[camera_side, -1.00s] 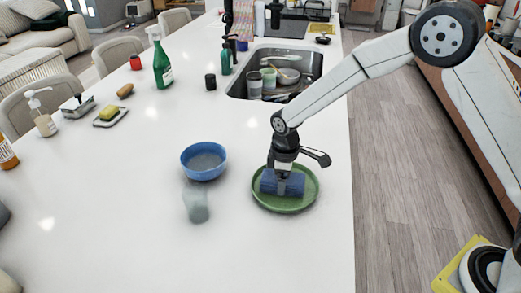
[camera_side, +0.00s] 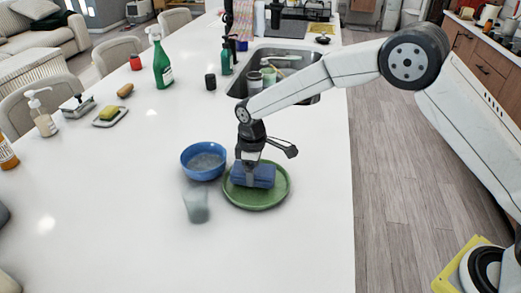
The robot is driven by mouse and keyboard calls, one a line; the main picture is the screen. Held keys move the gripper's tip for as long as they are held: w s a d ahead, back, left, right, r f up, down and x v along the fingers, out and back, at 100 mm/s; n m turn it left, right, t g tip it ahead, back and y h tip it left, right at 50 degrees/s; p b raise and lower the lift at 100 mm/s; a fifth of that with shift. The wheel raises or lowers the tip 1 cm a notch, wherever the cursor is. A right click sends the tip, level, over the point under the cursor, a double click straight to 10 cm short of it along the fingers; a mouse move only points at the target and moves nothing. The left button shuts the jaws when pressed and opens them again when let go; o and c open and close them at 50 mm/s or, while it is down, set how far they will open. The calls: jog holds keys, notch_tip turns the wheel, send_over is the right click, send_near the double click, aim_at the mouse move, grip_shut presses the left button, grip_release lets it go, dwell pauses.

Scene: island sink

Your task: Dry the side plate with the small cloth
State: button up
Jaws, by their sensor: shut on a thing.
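The green side plate (camera_side: 262,203) lies on the white counter, right of the blue bowl. Its left rim is close to the bowl; I cannot tell whether they touch. The small dark blue cloth (camera_side: 264,176) is on the plate, over its upper middle part. My gripper (camera_side: 250,174) points down over the plate and is shut on the cloth. The gripper and cloth hide part of the plate's surface.
The blue bowl (camera_side: 204,161) and a clear glass (camera_side: 196,206) stand just left of the plate. The sink (camera_side: 300,62) with dishes is behind. A green spray bottle (camera_side: 161,62) stands at the back left. The front counter (camera_side: 270,255) is clear.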

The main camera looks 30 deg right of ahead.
notch_tip(320, 180, up, 8)
jog(key=shift+r, duration=0.1)
dwell(0.4)
dwell(0.5)
